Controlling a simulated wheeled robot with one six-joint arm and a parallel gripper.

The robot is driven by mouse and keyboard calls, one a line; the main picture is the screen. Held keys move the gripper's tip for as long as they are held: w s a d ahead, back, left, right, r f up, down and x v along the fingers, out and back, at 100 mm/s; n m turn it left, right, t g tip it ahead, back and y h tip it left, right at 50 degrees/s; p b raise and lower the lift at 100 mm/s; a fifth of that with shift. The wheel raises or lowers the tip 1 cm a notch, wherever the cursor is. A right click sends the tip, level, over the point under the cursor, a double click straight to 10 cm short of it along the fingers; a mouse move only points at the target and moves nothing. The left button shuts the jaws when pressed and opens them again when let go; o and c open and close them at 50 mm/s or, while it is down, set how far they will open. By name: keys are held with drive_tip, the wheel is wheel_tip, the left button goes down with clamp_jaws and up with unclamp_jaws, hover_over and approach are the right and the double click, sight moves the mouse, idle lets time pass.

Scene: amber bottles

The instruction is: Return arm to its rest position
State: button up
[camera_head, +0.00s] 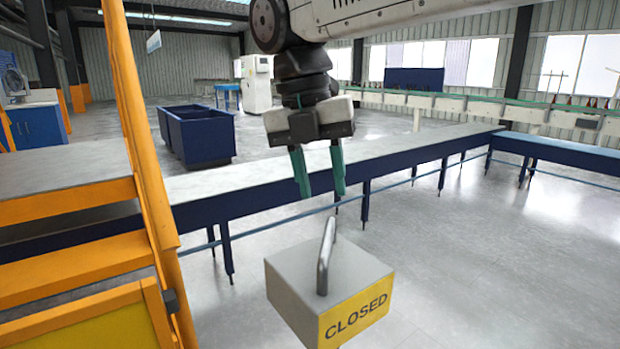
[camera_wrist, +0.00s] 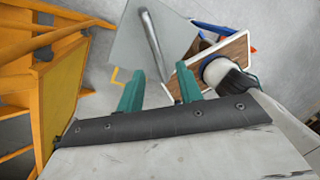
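My gripper (camera_head: 322,192) hangs pointing down near the middle of the head view. Its two green fingers are apart with nothing between them, so it is open and empty. In the wrist view the same gripper (camera_wrist: 158,72) also shows a clear gap between the fingers. Below it in the head view is a grey box (camera_head: 290,270) with a metal lever (camera_head: 326,255) standing on top and a yellow face reading CLOSED (camera_head: 356,308). The fingertips look apart from the lever. The box top (camera_wrist: 130,45) and lever (camera_wrist: 152,35) lie beyond the fingers in the wrist view.
Orange railings and steps (camera_head: 150,160) stand at the left. A long blue-edged conveyor (camera_head: 250,192) runs behind the box and meets another (camera_head: 570,150) at the right. Blue bins (camera_head: 205,138) stand farther back. Open floor (camera_head: 480,270) lies to the right of the box.

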drive_tip(key=s+d+f+m, duration=0.2)
drive_tip(key=s+d+m, duration=0.1)
drive_tip(key=d+m, duration=0.65)
drive_tip(key=s+d+f+m+t+y, duration=0.1)
drive_tip(key=s+d+f+m+y, duration=0.1)
drive_tip(key=s+d+f+m, duration=1.1)
drive_tip(key=s+d+m, duration=0.1)
drive_tip(key=m, duration=0.9)
drive_tip(key=shift+s+f+t, duration=0.25)
drive_tip(key=shift+f+t, duration=0.1)
drive_tip(key=shift+t, duration=0.05)
